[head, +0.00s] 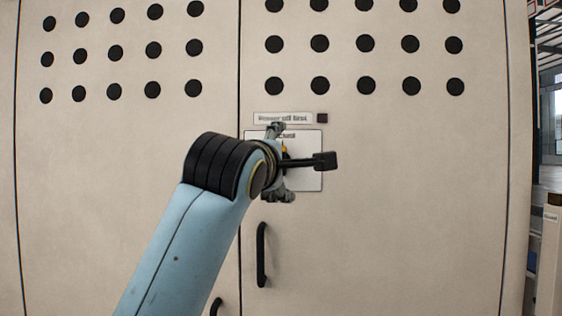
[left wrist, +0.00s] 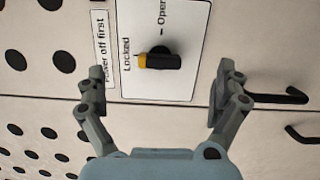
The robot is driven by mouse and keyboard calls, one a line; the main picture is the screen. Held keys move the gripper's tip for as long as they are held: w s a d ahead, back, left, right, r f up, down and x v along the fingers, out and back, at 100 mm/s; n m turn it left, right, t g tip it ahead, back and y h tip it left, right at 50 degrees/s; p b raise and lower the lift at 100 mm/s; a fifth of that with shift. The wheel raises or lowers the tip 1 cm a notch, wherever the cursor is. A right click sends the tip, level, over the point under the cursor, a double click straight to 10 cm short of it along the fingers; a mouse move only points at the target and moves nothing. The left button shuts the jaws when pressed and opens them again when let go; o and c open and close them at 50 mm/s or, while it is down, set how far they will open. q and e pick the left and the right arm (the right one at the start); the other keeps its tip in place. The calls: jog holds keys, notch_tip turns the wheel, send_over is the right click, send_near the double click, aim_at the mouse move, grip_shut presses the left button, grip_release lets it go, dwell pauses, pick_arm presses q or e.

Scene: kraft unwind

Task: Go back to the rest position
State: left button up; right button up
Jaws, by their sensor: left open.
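My left gripper (head: 278,162) is up in front of a beige cabinet (head: 400,220), and my arm hides part of it in the head view. In the left wrist view the left gripper (left wrist: 158,90) is open, with its fingers apart and nothing between them. A black rotary knob with a yellow end (left wrist: 160,61) sits on a white plate (left wrist: 185,20) marked "Locked" and "Open". The yellow end points toward "Locked". The knob lies ahead of the fingers and appears clear of both. My right gripper is not in view.
A black door handle (head: 261,255) is below the plate, close to my arm. The cabinet has rows of round holes. A shelf unit (head: 550,250) stands at the far right.

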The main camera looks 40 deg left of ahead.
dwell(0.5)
pick_arm(q)
notch_tip(320, 180, down, 28)
jog(key=m+g+h+b, duration=0.2)
jog(key=m+g+b, duration=0.1)
jog(key=g, duration=0.2)
jog(key=s+f+m+g+h+b, duration=0.15)
jog(key=s+f, duration=0.25)
jog(key=f, duration=0.9)
jog(key=s+f+m+g, duration=0.3)
jog(key=s+f, duration=0.1)
jog(key=f, duration=0.9)
jog(key=s+d+f+m+g, duration=0.1)
jog(key=s+f+m+g, duration=0.1)
jog(key=s+f, duration=0.8)
jog(key=s+f+m+g, duration=0.1)
jog(key=s+f+m, duration=0.3)
jog(key=s+f, duration=0.3)
jog(key=s+f+m+g+h+b, duration=0.1)
jog(key=s+f+m, duration=0.4)
jog(key=s, duration=0.9)
jog(key=s+f+m+g+h, duration=0.1)
jog(key=s+f+m, duration=0.3)
jog(key=s+f, duration=0.5)
jog(key=shift+s+d+g+b, duration=0.45)
jog(key=shift+s+g, duration=0.4)
jog(key=shift+s, duration=0.35)
